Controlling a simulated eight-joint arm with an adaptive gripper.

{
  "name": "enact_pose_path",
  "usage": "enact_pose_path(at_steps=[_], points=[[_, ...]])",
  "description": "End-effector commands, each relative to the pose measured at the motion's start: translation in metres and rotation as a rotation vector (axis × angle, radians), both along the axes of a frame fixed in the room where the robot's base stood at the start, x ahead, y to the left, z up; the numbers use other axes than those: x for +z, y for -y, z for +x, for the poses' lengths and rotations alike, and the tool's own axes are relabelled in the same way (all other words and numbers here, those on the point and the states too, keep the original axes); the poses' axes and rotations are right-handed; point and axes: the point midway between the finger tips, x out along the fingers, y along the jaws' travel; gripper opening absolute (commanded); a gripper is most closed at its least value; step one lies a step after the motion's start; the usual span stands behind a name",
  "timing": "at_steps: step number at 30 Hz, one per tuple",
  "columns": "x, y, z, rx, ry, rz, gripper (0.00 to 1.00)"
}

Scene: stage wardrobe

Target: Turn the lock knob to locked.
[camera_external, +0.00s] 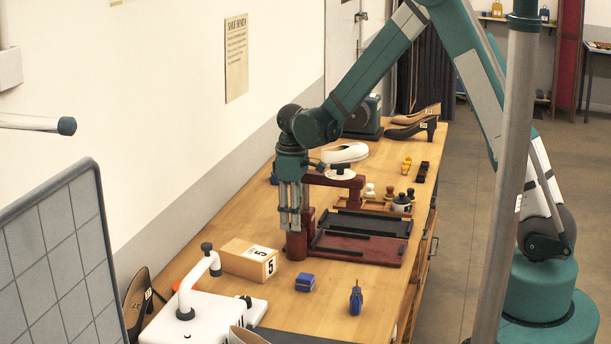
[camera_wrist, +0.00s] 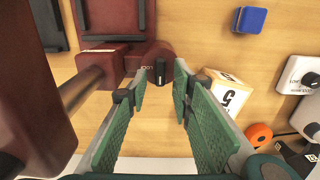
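The lock knob (camera_wrist: 159,72) is a small black bar on a round maroon housing (camera_wrist: 152,54) in the wrist view. Pale lettering, apparently a lock label, shows left of the bar. My gripper (camera_wrist: 162,80) is open with green pads, and its fingertips appear on either side of the knob with gaps visible. I cannot tell how far above it they are. In the external view my gripper (camera_external: 291,228) points down at the front left of the maroon press (camera_external: 355,249); the knob is hidden there.
A wooden block marked 5 (camera_external: 249,260) stands close to the gripper, at its right in the wrist view. A blue block (camera_external: 305,282), a blue bottle-like item (camera_external: 356,299) and a white machine (camera_external: 205,318) stand nearer the camera. The press's arm (camera_external: 340,180) rises behind the gripper.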

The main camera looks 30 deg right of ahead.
Motion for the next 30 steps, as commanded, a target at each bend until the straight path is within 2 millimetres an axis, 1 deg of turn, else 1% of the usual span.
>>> enact_pose_path(at_steps=[8,11,14,23,30], points=[[-0.0007,0.0000,0.0000,0.000,0.000,0.000,0.24],[-0.0007,0.0000,0.0000,0.000,0.000,0.000,0.13],[-0.0006,0.0000,0.0000,0.000,0.000,0.000,0.00],[-0.0014,0.0002,0.0004,-0.028,0.000,0.000,0.00],[-0.0026,0.0013,0.0013,-0.169,0.000,0.000,0.00]])
